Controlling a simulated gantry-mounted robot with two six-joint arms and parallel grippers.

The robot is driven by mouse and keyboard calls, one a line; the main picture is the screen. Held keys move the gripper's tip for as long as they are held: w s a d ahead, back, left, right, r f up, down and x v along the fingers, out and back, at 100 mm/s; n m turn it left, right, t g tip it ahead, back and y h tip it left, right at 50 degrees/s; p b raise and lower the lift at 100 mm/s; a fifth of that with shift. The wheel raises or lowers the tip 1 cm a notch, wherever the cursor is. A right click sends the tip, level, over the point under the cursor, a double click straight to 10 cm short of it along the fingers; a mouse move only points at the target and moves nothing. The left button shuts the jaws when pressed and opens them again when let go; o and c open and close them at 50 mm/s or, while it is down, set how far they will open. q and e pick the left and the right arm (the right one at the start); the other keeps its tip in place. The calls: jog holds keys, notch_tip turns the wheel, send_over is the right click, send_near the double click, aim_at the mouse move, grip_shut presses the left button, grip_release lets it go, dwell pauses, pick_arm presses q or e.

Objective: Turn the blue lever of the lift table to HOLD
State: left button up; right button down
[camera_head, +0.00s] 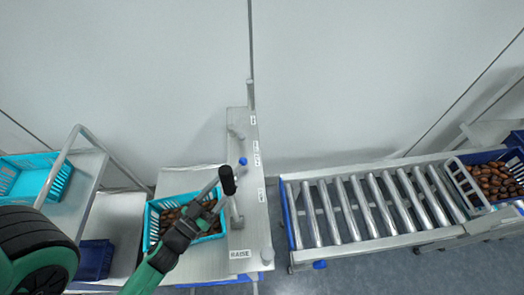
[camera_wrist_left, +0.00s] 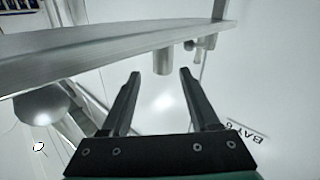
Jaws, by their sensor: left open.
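The lift table (camera_head: 215,262) has a grey metal panel with a RAISE label (camera_head: 240,254) at its near end and several small labels too small to read. A small blue knob (camera_head: 243,161), seemingly the blue lever's end, stands on the panel's upper half. A black-ended metal handle (camera_head: 228,180) rises just nearer than it. My left gripper (camera_head: 207,203) is over the teal crate, left of the panel and nearer than the blue knob. In the left wrist view its fingers (camera_wrist_left: 160,72) are open, with nothing between them. The blue lever is not identifiable there. My right gripper is out of view.
A teal crate of dates (camera_head: 152,226) sits on the lift table. A roller conveyor (camera_head: 350,205) lies right, with a crate of dates (camera_head: 492,180) at its far end. A cart with another teal crate (camera_head: 60,180) is left. A metal rail (camera_wrist_left: 80,52) crosses the left wrist view.

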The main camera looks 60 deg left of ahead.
aim_at(240, 165)
pick_arm(q)
jog(key=p+x, duration=0.1)
jog(key=x, duration=1)
jog(key=shift+s+a+p, duration=0.1)
jog(key=shift+a+p, duration=0.05)
jog(key=shift+p, duration=0.25)
jog(key=shift+c, duration=0.2)
grip_shut()
